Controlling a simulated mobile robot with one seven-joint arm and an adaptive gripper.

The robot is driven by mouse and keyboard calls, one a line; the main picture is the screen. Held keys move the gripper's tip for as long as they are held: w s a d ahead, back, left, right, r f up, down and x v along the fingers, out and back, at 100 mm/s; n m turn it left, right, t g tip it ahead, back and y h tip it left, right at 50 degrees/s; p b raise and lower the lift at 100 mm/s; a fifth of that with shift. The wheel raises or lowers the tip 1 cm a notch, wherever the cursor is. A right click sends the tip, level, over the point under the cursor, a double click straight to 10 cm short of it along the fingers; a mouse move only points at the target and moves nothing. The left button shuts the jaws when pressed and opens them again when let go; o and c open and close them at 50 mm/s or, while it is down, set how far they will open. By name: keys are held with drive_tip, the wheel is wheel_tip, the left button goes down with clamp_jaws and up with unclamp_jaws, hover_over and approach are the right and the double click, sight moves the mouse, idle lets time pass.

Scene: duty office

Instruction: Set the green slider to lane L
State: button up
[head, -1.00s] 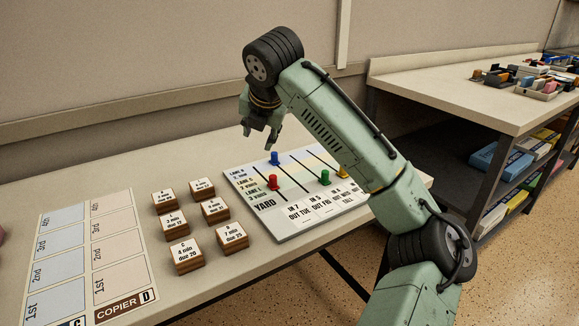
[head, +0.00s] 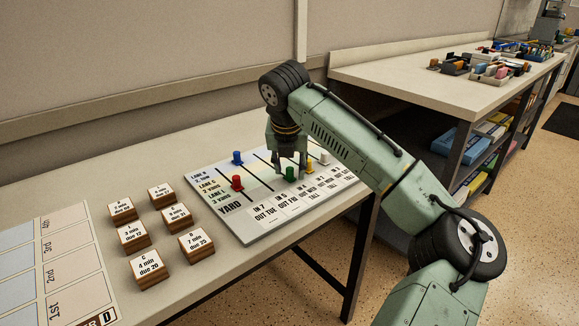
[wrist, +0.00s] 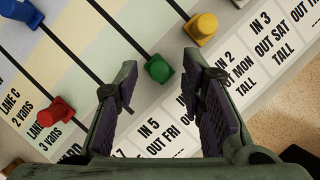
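The green slider (head: 290,174) stands near the front end of its slot on the lane board (head: 255,232), close to the white label strip. It also shows in the wrist view (wrist: 158,69). My gripper (head: 290,164) is open above the board. In the wrist view its fingertips lie on either side of the green slider, with gaps on both sides; I cannot tell their exact height. Lane C and lane L labels (wrist: 40,131) are printed at the board's left, with YARD below them. One finger partly hides the slot area.
A red slider (head: 237,183) and a blue slider (head: 238,158) stand to the left on the board. A yellow slider (wrist: 201,27) is close to my right finger. A white slider (head: 325,158) is farther right. Several wooden blocks (head: 150,270) stand left of the board.

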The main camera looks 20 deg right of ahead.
drive_tip(key=shift+w+f, duration=0.15)
drive_tip(key=shift+f, duration=0.25)
drive_tip(key=shift+c, duration=0.2)
clamp_jaws()
drive_tip(key=shift+r, duration=0.1)
idle(0.4)
